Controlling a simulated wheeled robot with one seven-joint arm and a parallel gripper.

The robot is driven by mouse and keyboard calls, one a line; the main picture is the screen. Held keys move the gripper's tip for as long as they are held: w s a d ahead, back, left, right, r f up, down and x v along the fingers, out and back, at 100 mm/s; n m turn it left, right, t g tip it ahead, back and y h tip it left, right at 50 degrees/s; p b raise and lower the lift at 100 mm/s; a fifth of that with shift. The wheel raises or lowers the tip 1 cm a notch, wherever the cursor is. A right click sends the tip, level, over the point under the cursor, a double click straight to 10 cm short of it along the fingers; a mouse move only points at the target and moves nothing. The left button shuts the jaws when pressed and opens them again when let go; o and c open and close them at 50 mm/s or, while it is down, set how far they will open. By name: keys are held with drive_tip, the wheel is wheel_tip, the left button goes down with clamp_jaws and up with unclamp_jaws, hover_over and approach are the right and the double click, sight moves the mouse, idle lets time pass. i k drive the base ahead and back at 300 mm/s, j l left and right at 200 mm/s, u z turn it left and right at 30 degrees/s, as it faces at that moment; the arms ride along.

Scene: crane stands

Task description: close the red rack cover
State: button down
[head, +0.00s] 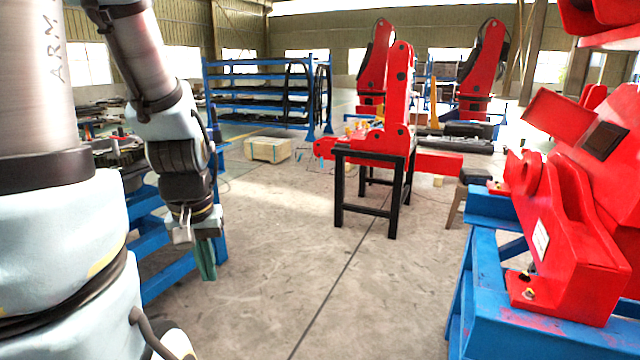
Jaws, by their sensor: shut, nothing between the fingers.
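I cannot pick out a red rack cover for sure; several red parts are in view. A red bracket (570,235) with a white label stands on a blue stand (495,290) at the right. A tilted red panel (557,117) with a dark opening beside it is behind the bracket. My gripper (206,268) hangs down at the left on my arm, its greenish fingers together and empty. It is above the floor, touching no red part, far to the left of the blue stand.
A red crane part (398,100) stands on a black frame (390,212) in the middle. A blue shelf rack (262,90) and a wooden box (268,150) are behind. A blue frame (165,280) is close beside my gripper. The central floor (330,285) is clear.

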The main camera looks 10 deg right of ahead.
sight(566, 121)
drive_tip(key=i+z, duration=0.25)
drive_tip(key=i, duration=0.3)
drive_tip(key=i+z, duration=0.2)
drive_tip(key=i, duration=0.4)
drive_tip(key=i+j+z, duration=0.25)
drive_tip(key=i, duration=0.3)
drive_tip(key=i+j+z, duration=0.25)
drive_tip(key=i, duration=0.3)
drive_tip(key=i+l+z, duration=0.15)
drive_tip(key=z, duration=0.25)
drive_tip(key=i+z, duration=0.25)
drive_tip(key=z, duration=0.15)
drive_tip(key=i+z, duration=0.25)
drive_tip(key=z, duration=0.15)
drive_tip(key=i+z, duration=0.2)
drive_tip(key=z, duration=0.25)
drive_tip(key=i+j+z, duration=0.15)
drive_tip(key=z, duration=0.25)
drive_tip(key=i, duration=0.1)
